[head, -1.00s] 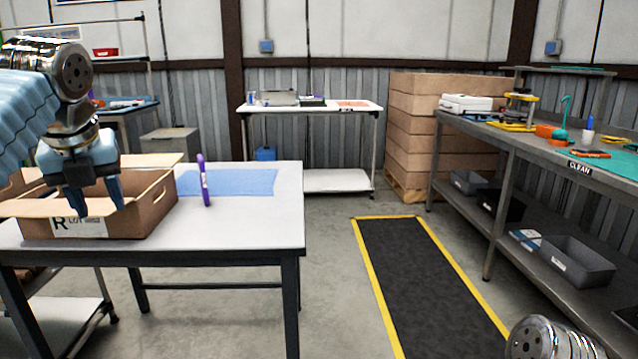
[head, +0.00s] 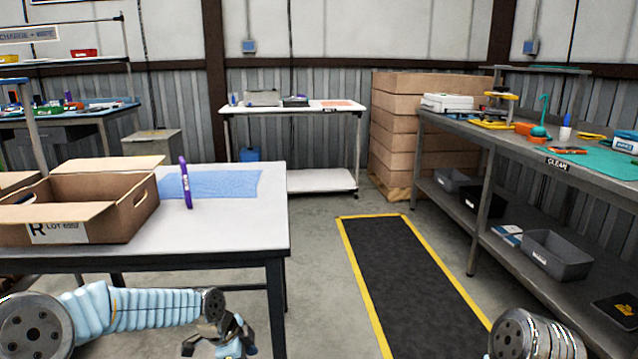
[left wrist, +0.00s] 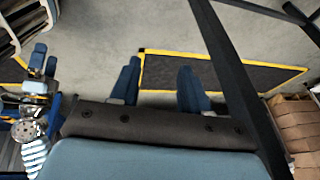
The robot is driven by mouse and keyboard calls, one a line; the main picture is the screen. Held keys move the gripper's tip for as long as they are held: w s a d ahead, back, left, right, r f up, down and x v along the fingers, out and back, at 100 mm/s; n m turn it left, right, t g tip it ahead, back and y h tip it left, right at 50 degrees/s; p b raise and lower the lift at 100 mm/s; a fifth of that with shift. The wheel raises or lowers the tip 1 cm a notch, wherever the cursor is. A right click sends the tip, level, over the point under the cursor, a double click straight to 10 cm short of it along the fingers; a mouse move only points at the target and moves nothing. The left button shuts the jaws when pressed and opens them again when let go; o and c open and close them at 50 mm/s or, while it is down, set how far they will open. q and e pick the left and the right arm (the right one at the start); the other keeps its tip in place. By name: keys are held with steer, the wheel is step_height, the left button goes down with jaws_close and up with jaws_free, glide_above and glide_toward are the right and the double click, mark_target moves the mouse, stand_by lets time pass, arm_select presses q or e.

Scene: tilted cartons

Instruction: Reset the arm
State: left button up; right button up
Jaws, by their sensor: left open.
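My left arm lies low across the bottom left of the head view, in front of the white table (head: 240,230). My left gripper (head: 232,350) is at the bottom edge there, partly cut off. In the left wrist view its two blue fingers (left wrist: 157,88) stand apart with only floor and part of the black mat between and beyond them. It is open and empty. A blue gripper with a metal wrist also shows at the left of the left wrist view (left wrist: 38,65). In the head view only a metal joint of my right arm shows at the bottom right; its gripper is out of that view.
A grey workbench (head: 480,150) runs along the right. A yellow-edged black mat (head: 410,280) lies on clear floor between.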

arm_select(q)
steer(key=s+d+f+n+g+h, duration=0.1)
steer(key=s+d+f+n, duration=0.2)
steer(key=s+f+n, duration=0.4)
steer(key=s+d+f+n, duration=0.25)
steer(key=s+f, duration=0.35)
steer(key=f, duration=0.3)
steer(key=s+f+n, duration=0.6)
steer(key=s+n, duration=0.2)
steer(key=s, duration=0.5)
steer(key=shift+n+g+y, duration=0.3)
steer(key=shift+n, duration=0.05)
steer(key=shift+s, duration=0.1)
steer(key=shift+c, duration=0.3)
